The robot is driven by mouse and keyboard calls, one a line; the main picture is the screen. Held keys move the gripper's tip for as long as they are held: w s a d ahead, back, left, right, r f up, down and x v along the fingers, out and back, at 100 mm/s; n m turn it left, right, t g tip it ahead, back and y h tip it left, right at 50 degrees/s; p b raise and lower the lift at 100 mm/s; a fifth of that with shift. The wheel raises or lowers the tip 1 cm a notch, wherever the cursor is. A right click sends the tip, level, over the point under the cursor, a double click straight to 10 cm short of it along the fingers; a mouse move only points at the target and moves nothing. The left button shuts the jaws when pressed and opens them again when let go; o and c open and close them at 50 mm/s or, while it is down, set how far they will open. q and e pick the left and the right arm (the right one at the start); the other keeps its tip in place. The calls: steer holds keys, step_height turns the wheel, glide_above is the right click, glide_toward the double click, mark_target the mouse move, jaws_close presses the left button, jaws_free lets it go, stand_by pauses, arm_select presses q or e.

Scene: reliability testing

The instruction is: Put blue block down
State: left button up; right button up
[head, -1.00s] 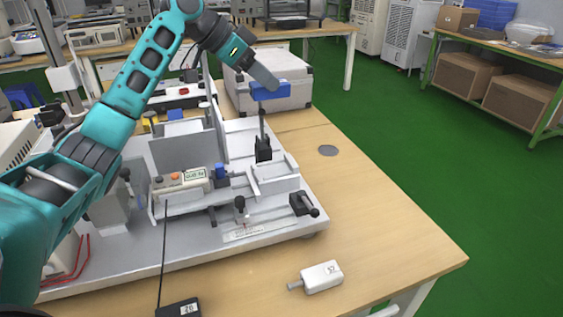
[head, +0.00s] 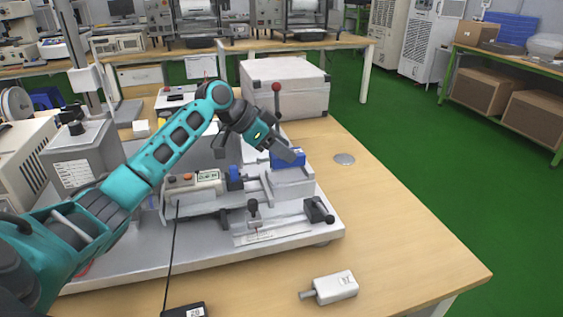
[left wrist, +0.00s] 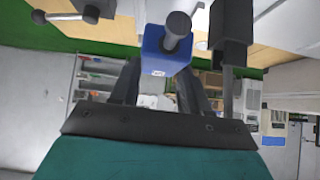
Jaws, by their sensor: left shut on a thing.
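My right gripper is not in view.
A control box with buttons (head: 194,183) and black-handled clamps (head: 318,210) are on the fixture. A white case (head: 284,88) is behind.

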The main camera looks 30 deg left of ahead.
arm_select(q)
step_height(320, 180, down, 4)
steer(key=shift+r, duration=0.15)
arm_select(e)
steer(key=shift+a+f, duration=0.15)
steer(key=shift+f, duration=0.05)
arm_select(q)
steer(key=o, duration=1.3)
steer(key=shift+v, duration=6.1)
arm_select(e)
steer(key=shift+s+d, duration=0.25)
arm_select(q)
steer(key=shift+d+p, duration=0.1)
steer(key=shift+p, duration=0.2)
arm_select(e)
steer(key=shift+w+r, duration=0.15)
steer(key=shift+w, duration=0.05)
